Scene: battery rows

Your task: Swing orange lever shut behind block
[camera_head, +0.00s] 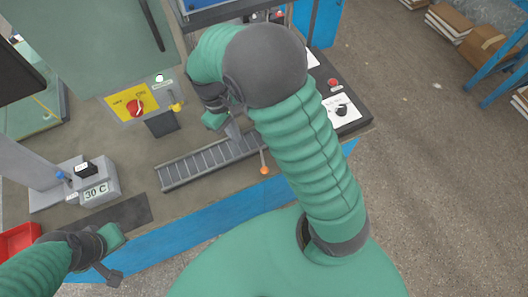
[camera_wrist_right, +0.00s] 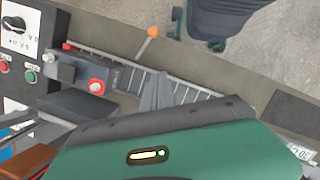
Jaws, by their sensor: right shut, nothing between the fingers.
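The orange-knobbed lever (camera_head: 264,170) sticks out from the front side of the slotted grey rail (camera_head: 190,170), toward the bench's front edge. In the right wrist view, the lever's orange knob (camera_wrist_right: 153,31) stands off the rail on a thin rod. A grey block with red ends (camera_wrist_right: 80,72) sits at the rail's left end in that view; my right arm hides it in the head view. My right gripper (camera_head: 234,132) is shut and empty, over the rail and beside the lever, not visibly touching it. My left gripper (camera_head: 113,276) hangs near the bench's front edge, its opening unclear.
A grey device marked 30 C (camera_head: 95,190) stands at the left, with a red bin (camera_head: 18,240) near it. A yellow panel with a red knob (camera_head: 134,107) is behind the rail. A control box (camera_head: 342,110) is at the right.

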